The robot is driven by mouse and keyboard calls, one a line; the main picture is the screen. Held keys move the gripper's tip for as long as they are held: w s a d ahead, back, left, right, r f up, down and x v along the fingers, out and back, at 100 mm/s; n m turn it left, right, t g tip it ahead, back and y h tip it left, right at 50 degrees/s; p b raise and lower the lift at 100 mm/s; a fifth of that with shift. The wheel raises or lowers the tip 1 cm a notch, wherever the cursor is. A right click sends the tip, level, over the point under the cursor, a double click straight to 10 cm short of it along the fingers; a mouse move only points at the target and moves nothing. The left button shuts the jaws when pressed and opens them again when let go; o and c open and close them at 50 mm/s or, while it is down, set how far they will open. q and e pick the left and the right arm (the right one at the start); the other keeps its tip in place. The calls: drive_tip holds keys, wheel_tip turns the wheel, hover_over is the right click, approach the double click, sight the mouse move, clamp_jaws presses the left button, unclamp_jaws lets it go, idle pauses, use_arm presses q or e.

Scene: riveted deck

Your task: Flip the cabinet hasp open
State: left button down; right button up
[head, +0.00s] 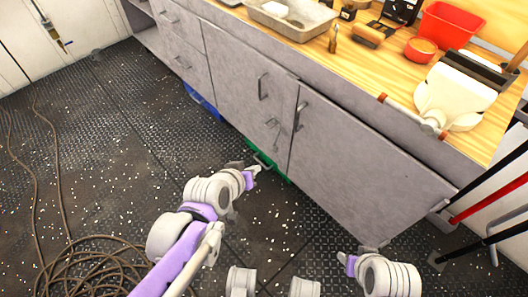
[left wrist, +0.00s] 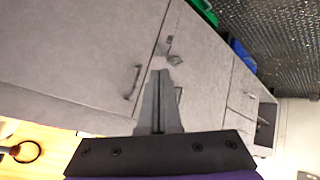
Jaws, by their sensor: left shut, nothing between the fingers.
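The grey cabinet hasp (head: 273,124) is a small metal fitting by the seam between the two cabinet doors, below the door handles. It also shows in the left wrist view (left wrist: 173,58), just beyond the fingertips. I cannot tell whether its flap is open or closed. My left gripper (head: 258,168) is shut and empty, low in front of the doors and below the hasp in the head view. In the left wrist view its fingers (left wrist: 160,73) are together and point toward the hasp. My right gripper (head: 346,259) is low at the right, its fingers too unclear to read.
The left door (head: 235,85) and right door (head: 355,165) stand shut, with dark handles. The wooden worktop above holds a metal tray (head: 292,14), a red bin (head: 447,25) and tools. A coiled cable (head: 90,275) lies on the floor at left. Green and blue items lie under the cabinet.

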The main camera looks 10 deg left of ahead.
use_arm(q)
drive_tip(key=s+a+f+m+g+y, duration=0.1)
drive_tip(key=s+a+f+g, duration=0.2)
drive_tip(key=s, duration=0.6)
drive_tip(key=s+a+f+m+g+y, duration=0.1)
drive_tip(key=s+a+f+g+y, duration=0.2)
drive_tip(key=s, duration=0.5)
drive_tip(key=w+d+f+n+t+h, duration=0.15)
drive_tip(key=w+h, duration=0.35)
drive_tip(key=w, duration=0.7)
drive_tip(key=w+d+f+n+h, duration=0.1)
drive_tip(key=w+d+n+h, duration=0.2)
drive_tip(key=w, duration=0.9)
drive_tip(key=w+a+f+n+t+h, duration=0.3)
drive_tip(key=w+a+f+t+h, duration=0.3)
drive_tip(key=w+a+f+h, duration=0.45)
drive_tip(key=w+d+f+y+p, duration=0.1)
drive_tip(key=w+d+y+p, duration=0.1)
drive_tip(key=d, duration=0.8)
drive_tip(key=shift+w+d+f+y, duration=0.3)
drive_tip(key=shift+w+d+y, duration=0.1)
drive_tip(key=shift+w, duration=0.2)
